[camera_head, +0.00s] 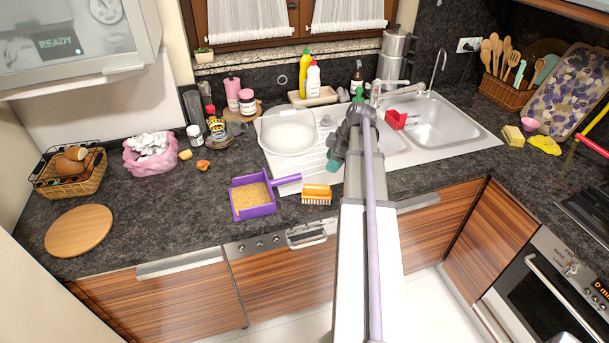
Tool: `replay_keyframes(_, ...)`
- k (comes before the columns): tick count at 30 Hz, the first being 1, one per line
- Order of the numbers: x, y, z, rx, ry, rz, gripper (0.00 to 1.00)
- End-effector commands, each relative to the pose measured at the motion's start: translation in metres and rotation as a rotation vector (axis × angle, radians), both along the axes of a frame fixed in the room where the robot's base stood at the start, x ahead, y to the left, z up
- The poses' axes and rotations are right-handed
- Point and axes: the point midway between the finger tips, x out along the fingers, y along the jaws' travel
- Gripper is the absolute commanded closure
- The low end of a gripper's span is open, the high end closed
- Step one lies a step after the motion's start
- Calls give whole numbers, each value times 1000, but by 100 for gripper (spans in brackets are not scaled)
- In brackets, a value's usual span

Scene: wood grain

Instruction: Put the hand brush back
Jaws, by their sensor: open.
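The hand brush (317,191), with an orange back and pale bristles, lies on the dark counter near its front edge. Just left of it is a purple dustpan (254,208) holding tan crumbs or grain. The dustpan's handle points right, toward the area behind the brush. My arm reaches up from the bottom of the picture. My gripper (339,153) is open over the front of the sink area, behind and to the right of the brush and apart from it. Its fingertips are small and partly hidden by the wrist.
The sink (444,125) and drainboard lie behind, with a red item (396,120) by the basin. Bottles (313,79) stand behind on a tray. A round board (78,230), wire basket (70,172) and pink bowl (148,155) are at left.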

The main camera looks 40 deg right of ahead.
Motion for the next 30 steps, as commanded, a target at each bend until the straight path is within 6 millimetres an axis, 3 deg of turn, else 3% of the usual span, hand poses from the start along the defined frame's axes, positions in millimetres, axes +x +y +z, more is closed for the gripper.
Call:
replay_keyframes(2, 1, 7, -1, 2, 8, -6, 51)
replay_keyframes(5, 6, 56, -3, 7, 71, -63, 51)
replay_keyframes(8, 5, 155, -8, -8, 200, -210, 51)
replay_keyframes(9, -2, 201, -10, -26, 253, -291, 51)
replay_keyframes(12, -32, 295, -13, -89, 344, -512, 51)
replay_keyframes(15, -61, 352, -14, -142, 371, -693, 51)
replay_keyframes(19, -78, 380, -14, -169, 369, -816, 51)
replay_keyframes(26, -76, 380, -14, -168, 370, -833, 51)
replay_keyframes(30, -76, 380, -37, -168, 370, -832, 51)
